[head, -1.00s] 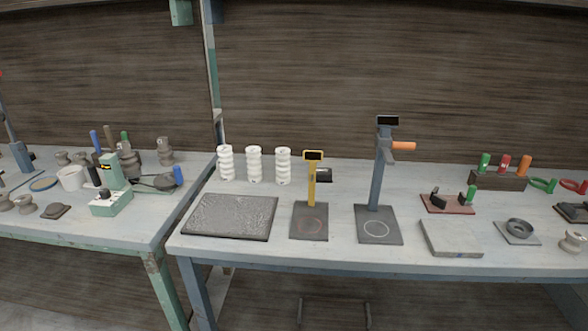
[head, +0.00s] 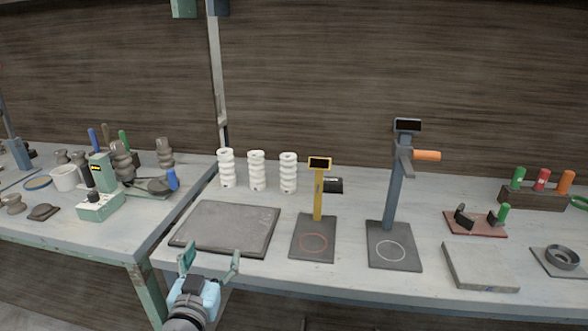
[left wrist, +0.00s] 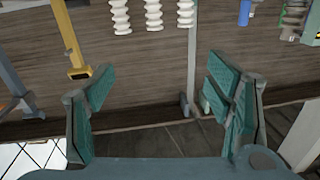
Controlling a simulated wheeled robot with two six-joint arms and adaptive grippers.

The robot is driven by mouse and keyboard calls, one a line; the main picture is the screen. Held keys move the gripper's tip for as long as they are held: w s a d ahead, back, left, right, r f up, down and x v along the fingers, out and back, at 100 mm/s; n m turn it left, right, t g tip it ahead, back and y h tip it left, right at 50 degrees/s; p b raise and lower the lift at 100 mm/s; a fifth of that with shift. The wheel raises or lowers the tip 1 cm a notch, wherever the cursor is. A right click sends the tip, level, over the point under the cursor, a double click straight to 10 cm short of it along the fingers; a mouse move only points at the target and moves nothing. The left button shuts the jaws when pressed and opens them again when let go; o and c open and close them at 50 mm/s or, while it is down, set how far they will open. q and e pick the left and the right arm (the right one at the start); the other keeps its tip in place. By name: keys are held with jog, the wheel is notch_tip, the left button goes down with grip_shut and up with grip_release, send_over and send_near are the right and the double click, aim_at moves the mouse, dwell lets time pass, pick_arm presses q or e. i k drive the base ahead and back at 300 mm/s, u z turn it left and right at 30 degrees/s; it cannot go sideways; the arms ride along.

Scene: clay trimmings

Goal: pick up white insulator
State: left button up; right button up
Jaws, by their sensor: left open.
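Three white ribbed insulators stand upright in a row at the back of the right-hand table: a left one (head: 226,168), a middle one (head: 257,171) and a right one (head: 288,173). My left gripper (head: 211,258) is open and empty, low in the head view by the table's front edge, well short of the insulators. In the left wrist view the scene appears upside down. There the open fingers (left wrist: 160,85) have nothing between them, and the insulators (left wrist: 153,14) show at the top edge, partly cut off. My right gripper is not in view.
A dark flat slab (head: 226,228) lies between my left gripper and the insulators. A yellow stand (head: 319,190) is right of them, then a taller blue-grey stand (head: 394,195). The left table (head: 120,233) holds dark insulators and a green device (head: 101,203).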

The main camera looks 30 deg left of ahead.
aim_at(288, 160)
jog(key=i, duration=1.05)
